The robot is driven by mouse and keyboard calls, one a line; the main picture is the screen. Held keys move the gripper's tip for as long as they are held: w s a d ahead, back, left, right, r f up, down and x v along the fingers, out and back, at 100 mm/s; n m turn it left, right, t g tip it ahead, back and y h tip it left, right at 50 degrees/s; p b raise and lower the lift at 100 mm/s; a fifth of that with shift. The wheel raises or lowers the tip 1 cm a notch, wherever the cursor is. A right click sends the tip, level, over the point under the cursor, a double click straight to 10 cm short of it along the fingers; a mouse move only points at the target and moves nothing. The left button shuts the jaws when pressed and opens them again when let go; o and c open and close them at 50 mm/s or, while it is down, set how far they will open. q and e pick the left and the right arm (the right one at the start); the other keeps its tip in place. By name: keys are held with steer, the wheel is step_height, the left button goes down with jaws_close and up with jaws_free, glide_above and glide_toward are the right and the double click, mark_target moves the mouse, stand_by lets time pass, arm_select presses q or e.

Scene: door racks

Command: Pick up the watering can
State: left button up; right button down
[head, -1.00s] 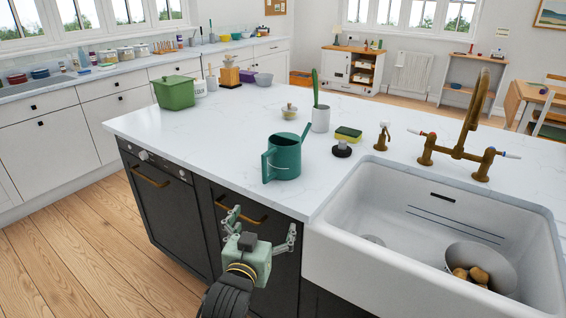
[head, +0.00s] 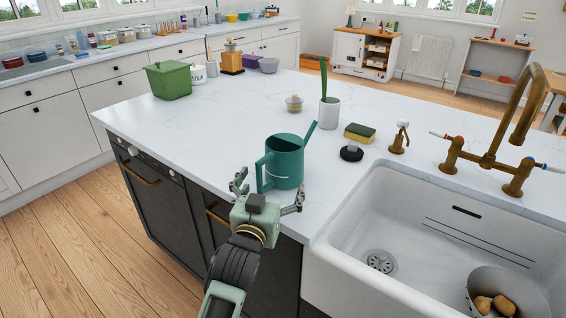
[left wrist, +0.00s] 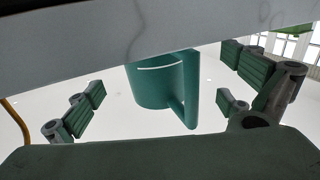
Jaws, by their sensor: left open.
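The green watering can (head: 287,163) stands upright on the white worktop, close to its front edge. Its handle is on the left and its spout points up to the right. My left gripper (head: 268,193) is open and empty at the front edge of the worktop, just in front of the can. In the left wrist view the can (left wrist: 158,85) and its handle show between the spread fingers (left wrist: 163,97), farther off. The fingers do not appear to touch it. My right gripper is not in view.
A white sink (head: 350,225) with a brass tap (head: 490,155) lies to the right. A black stopper (head: 352,153), a sponge (head: 359,132) and a white pot (head: 330,112) stand behind the can. The worktop left of the can is clear.

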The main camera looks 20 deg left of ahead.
mark_target(280, 173)
arm_select(q)
steer(key=shift+w+r, duration=0.2)
steer(key=shift+w, duration=0.35)
steer(key=w, duration=0.3)
steer(key=shift+w+d+r+p, duration=0.15)
steer(key=shift+w+d+p, duration=0.15)
steer(key=shift+w+p, duration=0.1)
steer(key=shift+w, duration=0.35)
steer(key=shift+w+a, duration=0.1)
steer(key=shift+w, duration=0.05)
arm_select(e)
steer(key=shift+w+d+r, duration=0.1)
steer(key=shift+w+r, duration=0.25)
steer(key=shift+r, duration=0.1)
arm_select(q)
steer(key=shift+c, duration=0.7)
steer(key=c, duration=1.5)
steer(key=shift+r, duration=0.1)
steer(key=shift+c, duration=1.2)
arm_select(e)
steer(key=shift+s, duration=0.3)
arm_select(q)
steer(key=shift+r, duration=0.1)
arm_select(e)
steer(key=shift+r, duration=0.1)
